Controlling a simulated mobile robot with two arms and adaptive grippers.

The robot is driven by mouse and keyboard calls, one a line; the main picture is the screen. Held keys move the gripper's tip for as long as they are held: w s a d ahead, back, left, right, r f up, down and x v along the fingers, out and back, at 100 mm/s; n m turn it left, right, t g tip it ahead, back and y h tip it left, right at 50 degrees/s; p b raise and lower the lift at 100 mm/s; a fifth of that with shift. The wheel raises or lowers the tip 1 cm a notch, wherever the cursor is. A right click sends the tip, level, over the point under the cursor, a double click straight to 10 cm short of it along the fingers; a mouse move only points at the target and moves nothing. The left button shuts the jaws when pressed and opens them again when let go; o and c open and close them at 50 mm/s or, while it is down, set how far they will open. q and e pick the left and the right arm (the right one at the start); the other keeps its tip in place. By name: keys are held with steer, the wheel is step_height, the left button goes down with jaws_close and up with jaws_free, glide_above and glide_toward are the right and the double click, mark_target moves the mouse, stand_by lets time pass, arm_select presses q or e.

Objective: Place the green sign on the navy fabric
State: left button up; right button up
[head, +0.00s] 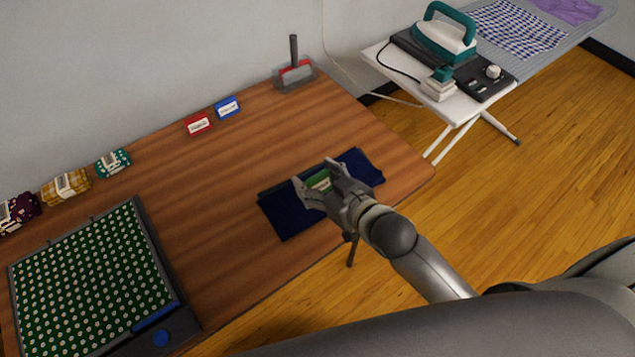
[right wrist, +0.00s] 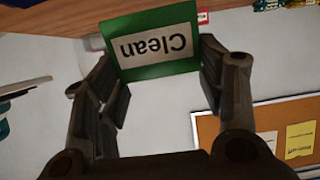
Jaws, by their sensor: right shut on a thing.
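The green sign (head: 319,181) sits between the fingers of my right gripper (head: 317,178), over the navy fabric (head: 286,217). In the right wrist view the green sign (right wrist: 156,71) shows a white label reading "Clean", upside down, held by the fingers of my right gripper (right wrist: 160,75). The navy fabric lies folded flat near the table's front right edge; the gripper hides its middle. I cannot tell whether the sign touches the fabric. My left gripper is not in view.
A red sign (head: 198,124) and a blue sign (head: 227,107) stand at the table's back. A brush in a clear holder (head: 294,74) is at the back corner. A green dotted board (head: 90,270) and fabric bundles (head: 66,186) are left. The table's middle is clear.

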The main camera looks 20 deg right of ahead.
mark_target(316, 179)
steer(key=w+f, duration=0.2)
steer(key=f, duration=0.1)
steer(key=w+f, duration=0.2)
steer(key=shift+d+f, duration=0.1)
steer(key=shift+d, duration=0.25)
steer(key=shift+w+f, duration=0.15)
steer(key=shift+f, duration=1.65)
steer(key=shift+f, duration=0.1)
steer(key=shift+s+f+b, duration=0.2)
steer(key=shift+f+b, duration=0.25)
steer(key=shift+f, duration=0.2)
steer(key=o, duration=0.7)
steer(key=shift+f, duration=0.15)
steer(key=shift+o, duration=1)
steer(key=shift+r, duration=0.2)
steer(key=shift+w, duration=0.1)
